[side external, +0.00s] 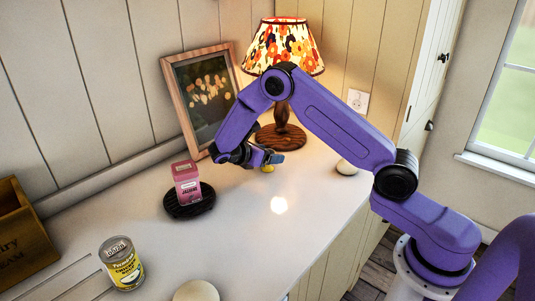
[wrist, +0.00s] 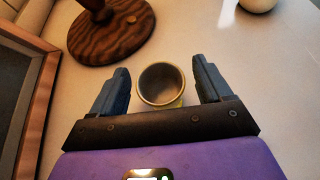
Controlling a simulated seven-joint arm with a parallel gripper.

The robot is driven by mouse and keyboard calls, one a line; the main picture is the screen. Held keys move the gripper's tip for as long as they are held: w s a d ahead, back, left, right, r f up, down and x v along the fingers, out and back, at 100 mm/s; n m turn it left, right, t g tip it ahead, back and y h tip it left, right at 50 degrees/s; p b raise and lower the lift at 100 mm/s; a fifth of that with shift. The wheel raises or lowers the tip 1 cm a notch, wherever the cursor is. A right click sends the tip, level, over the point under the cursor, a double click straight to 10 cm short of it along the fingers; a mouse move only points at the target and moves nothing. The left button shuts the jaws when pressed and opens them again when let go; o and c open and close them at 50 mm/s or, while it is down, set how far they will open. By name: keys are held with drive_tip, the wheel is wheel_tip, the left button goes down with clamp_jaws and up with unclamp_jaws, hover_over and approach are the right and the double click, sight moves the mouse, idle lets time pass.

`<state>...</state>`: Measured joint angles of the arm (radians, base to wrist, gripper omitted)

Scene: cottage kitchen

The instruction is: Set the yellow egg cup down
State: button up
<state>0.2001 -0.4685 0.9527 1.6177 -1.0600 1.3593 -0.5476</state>
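The yellow egg cup (side external: 268,169) is a small spot just under my gripper (side external: 271,158) in the side view, mostly hidden by it. It appears to stand on the counter. In the wrist view the egg cup (wrist: 161,86) is seen from above, its round mouth upright and empty. It sits between the two fingers of my gripper (wrist: 161,66), with a clear gap on each side. The fingers are wide apart and do not touch it.
The wooden lamp base (side external: 281,137) and a framed picture (side external: 202,94) stand close behind my gripper. A pink carton (side external: 187,183) stands on a dark round trivet (side external: 188,206) to the left. A yellow can (side external: 122,265) is at front left. A white egg-like object (side external: 347,167) lies right. The middle counter (side external: 245,235) is clear.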

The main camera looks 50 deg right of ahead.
drive_tip(key=shift+r, duration=0.1)
drive_tip(key=shift+a+r, duration=0.2)
drive_tip(key=shift+a, duration=0.05)
drive_tip(key=v, duration=1.1)
drive_tip(key=s+a+r+t+y, duration=0.1)
drive_tip(key=s+a+r+y, duration=0.25)
drive_tip(key=s, duration=0.35)
drive_tip(key=s+r+m+y, duration=0.1)
drive_tip(key=s+m+y, duration=0.3)
drive_tip(key=s, duration=2.5)
drive_tip(key=y, duration=0.5)
drive_tip(key=shift+s+a+m+y, duration=0.3)
drive_tip(key=shift+s+a+y, duration=0.05)
drive_tip(key=shift+s, duration=0.05)
drive_tip(key=shift+r, duration=0.2)
